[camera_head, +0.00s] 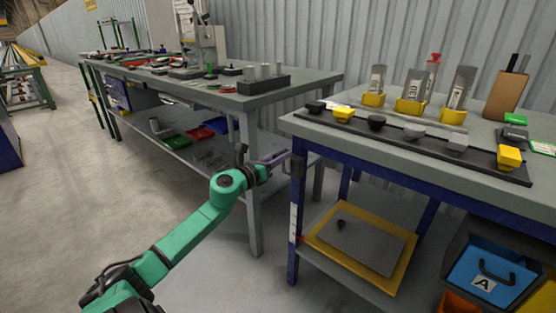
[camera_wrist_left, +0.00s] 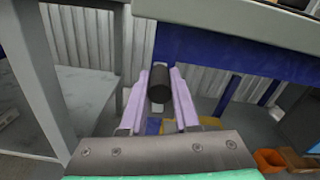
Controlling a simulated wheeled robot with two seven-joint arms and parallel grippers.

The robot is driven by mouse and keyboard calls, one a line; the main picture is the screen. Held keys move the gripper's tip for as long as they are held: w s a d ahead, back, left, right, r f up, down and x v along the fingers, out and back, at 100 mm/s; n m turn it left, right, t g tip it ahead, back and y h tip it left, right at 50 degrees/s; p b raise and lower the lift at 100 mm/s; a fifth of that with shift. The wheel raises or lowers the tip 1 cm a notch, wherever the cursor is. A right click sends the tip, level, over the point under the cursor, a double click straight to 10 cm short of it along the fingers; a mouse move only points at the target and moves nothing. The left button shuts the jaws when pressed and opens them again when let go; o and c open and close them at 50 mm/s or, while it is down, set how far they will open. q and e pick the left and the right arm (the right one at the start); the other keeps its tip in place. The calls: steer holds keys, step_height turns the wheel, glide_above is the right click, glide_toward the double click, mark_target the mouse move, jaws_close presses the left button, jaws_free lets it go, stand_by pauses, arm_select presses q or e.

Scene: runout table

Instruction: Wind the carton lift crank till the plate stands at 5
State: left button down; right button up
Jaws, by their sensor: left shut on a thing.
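My left gripper (camera_head: 282,158) reaches in from the left to the near left corner of the right-hand table. In the left wrist view its two lilac fingers (camera_wrist_left: 160,78) are shut around a black cylindrical crank handle (camera_wrist_left: 160,88), against the blue table frame. The rest of the crank is hidden. A grey plate (camera_head: 365,248) lies low between the table legs over a yellow base (camera_head: 322,241); I cannot tell its exact height. A white scale strip (camera_head: 293,222) runs down the blue leg with a red mark near its lower end; its figures are too small to read. My right gripper is not in view.
The right-hand tabletop (camera_head: 470,188) carries a black strip with several blocks and yellow holders. A blue bin marked A (camera_head: 490,278) hangs below right. A second workbench (camera_head: 215,95) stands behind left, its leg near my arm.

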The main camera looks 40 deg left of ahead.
arm_select(q)
steer(key=shift+d+m, duration=0.3)
steer(key=shift+m, duration=0.1)
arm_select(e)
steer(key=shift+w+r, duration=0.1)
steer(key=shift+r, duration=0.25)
arm_select(q)
steer(key=shift+d+f, duration=0.1)
steer(key=c, duration=0.7)
jaws_free()
steer(key=shift+o, duration=0.2)
steer(key=shift+s, duration=0.25)
steer(key=s+p, duration=0.1)
steer(key=s, duration=1.3)
steer(key=shift+d, duration=0.15)
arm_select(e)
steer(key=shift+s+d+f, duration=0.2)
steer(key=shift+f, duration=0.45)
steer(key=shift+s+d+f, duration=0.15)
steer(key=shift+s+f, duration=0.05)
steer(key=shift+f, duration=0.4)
